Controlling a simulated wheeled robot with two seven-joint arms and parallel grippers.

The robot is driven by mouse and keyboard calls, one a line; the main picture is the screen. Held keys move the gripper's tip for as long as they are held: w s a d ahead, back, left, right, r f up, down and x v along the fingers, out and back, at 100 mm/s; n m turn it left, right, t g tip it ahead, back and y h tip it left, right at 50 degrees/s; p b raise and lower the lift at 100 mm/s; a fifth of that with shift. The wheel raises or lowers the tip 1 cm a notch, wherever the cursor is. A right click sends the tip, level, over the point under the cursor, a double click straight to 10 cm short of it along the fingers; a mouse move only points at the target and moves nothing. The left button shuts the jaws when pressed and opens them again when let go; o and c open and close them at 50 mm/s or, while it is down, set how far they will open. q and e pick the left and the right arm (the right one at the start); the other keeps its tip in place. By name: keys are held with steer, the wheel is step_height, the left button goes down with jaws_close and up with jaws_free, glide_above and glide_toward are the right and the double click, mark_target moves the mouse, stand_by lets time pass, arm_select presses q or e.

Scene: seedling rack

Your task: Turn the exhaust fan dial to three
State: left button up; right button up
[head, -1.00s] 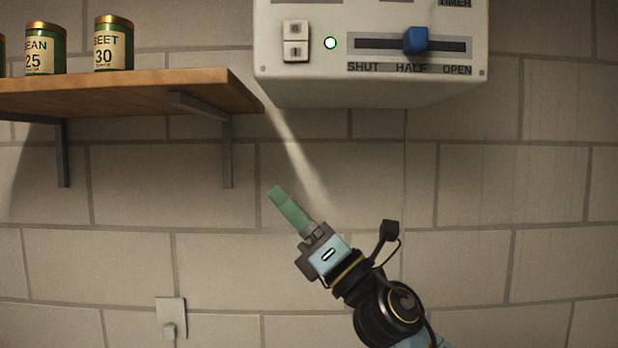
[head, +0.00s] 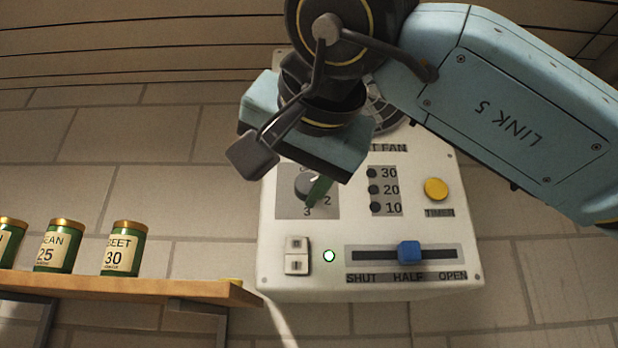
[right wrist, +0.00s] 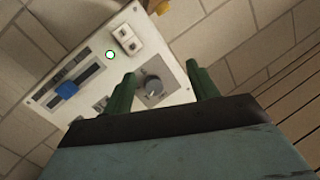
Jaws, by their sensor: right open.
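The exhaust fan dial (head: 304,184) is a grey round knob on a white control panel (head: 400,226). The digits 2 and 3 show beside it; the upper part of its scale is partly hidden by my right gripper. My right gripper (head: 319,189) is in front of the panel, with one green finger showing over the dial's right side. In the right wrist view the two green fingers (right wrist: 162,88) are apart, with the dial (right wrist: 153,88) between them in the picture. I cannot tell whether they touch it or which number it points to. My left gripper is not in view.
Below the dial are a rocker switch (head: 297,256), a lit green lamp (head: 329,256) and a blue slider (head: 410,251) near HALF. A yellow timer button (head: 436,189) is to the right. A wooden shelf (head: 180,290) with several seed cans is at the lower left.

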mark_target(309, 183)
steer(key=s+d+r+m+t+h, duration=0.1)
steer(key=s+d+r+t+h, duration=0.15)
steer(key=d+r, duration=0.2)
steer(key=shift+h, duration=0.45)
steer(key=w+p, duration=0.1)
steer(key=w, duration=0.3)
steer(key=w+a+p, duration=0.1)
steer(key=w, duration=0.3)
steer(key=w+a+p, duration=0.1)
steer(key=w, duration=0.3)
steer(key=shift+w+p, duration=0.3)
steer(key=shift+p, duration=0.1)
steer(key=shift+d, duration=0.1)
steer(key=c, duration=1)
